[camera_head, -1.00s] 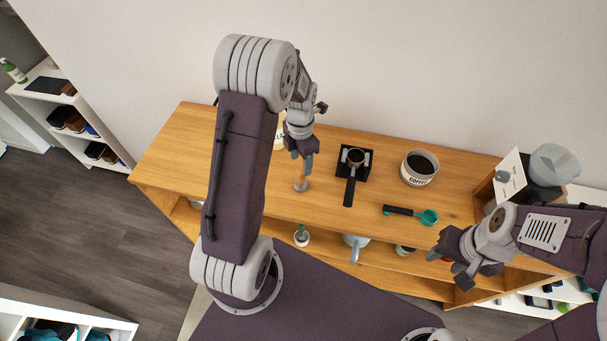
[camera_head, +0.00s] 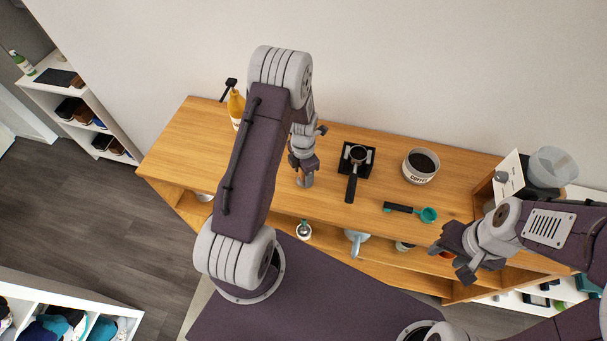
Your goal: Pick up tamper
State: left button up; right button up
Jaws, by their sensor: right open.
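The tamper (camera_head: 305,182) stands on the wooden counter, left of the portafilter. Only its round metal base shows; its handle is hidden by my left gripper. My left gripper (camera_head: 304,167) points down right over the tamper, with its fingers at the handle. I cannot tell whether the fingers are closed on it. My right gripper (camera_head: 451,256) is open and empty, in front of the counter's right part.
A portafilter (camera_head: 352,185) rests on a black stand (camera_head: 370,158). A yellow bottle (camera_head: 235,107) stands behind my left arm.

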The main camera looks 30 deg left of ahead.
pick_arm(q)
grip_shut()
jog(key=shift+r, duration=0.2)
jog(key=shift+w+r, duration=0.1)
jog(key=shift+r, duration=0.2)
notch_tip(320, 180, up, 3)
jog(key=shift+f+b, duration=0.15)
jog(key=shift+b, duration=0.5)
jog(key=w+d+r+b, duration=0.2)
jog(key=w+d+r, duration=0.4)
jog(key=d, duration=0.4)
jog(key=shift+r, duration=0.75)
